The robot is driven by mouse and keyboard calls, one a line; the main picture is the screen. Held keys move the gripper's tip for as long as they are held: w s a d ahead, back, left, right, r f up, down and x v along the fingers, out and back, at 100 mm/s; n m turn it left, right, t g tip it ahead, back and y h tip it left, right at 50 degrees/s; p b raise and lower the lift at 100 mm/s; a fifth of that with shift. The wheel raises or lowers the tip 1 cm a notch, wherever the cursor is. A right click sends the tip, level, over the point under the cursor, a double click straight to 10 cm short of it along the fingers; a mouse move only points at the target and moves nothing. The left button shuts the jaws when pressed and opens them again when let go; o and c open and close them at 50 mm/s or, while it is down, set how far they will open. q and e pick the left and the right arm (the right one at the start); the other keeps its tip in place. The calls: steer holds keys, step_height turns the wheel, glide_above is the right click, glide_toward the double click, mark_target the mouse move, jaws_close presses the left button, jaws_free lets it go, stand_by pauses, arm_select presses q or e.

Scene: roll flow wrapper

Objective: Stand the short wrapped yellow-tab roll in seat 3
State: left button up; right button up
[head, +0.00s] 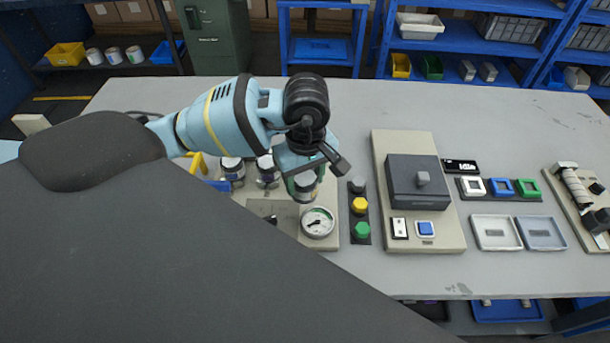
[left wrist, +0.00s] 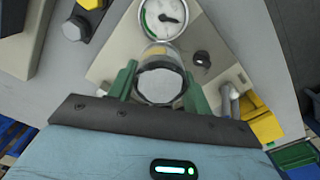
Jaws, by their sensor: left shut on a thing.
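My left gripper (head: 306,186) is shut on a short roll (head: 306,193), above the beige panel near the round gauge. In the left wrist view, the roll (left wrist: 160,78) sits between the two green fingers of my left gripper (left wrist: 158,90). Its grey round end faces the camera, and a yellowish patch shows on its side. I cannot tell whether its lower end touches the panel. Two other rolls (head: 232,170) (head: 267,170) stand left of the gripper. The seat numbers cannot be read. My right gripper is not in view.
A round gauge (head: 318,222) is close to the held roll. Grey, yellow and green buttons (head: 360,205) stand right of it. Further right are a dark box (head: 418,182) on a beige base and two shallow trays (head: 496,233) (head: 541,233). The table behind is clear.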

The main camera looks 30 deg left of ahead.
arm_select(q)
steer(key=w+a+r+n+b, duration=0.1)
steer(key=w+a+r+n, duration=0.2)
steer(key=n, duration=0.9)
steer(key=w+a+r+n, duration=0.1)
steer(key=w+a+n, duration=0.3)
steer(key=n, duration=0.7)
steer(key=f, duration=0.2)
steer(key=d+f, duration=0.1)
steer(key=f, duration=0.3)
steer(key=shift+w+d+f, duration=0.2)
steer(key=shift+w+d, duration=0.05)
steer(key=shift+w, duration=0.1)
steer(key=shift+f, duration=1.95)
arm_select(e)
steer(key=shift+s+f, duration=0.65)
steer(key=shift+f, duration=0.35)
arm_select(q)
steer(key=shift+f+b, duration=0.2)
steer(key=shift+b, duration=0.1)
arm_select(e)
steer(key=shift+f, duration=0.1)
arm_select(q)
steer(key=o, duration=1.1)
steer(key=shift+o, duration=0.2)
steer(key=shift+r, duration=0.1)
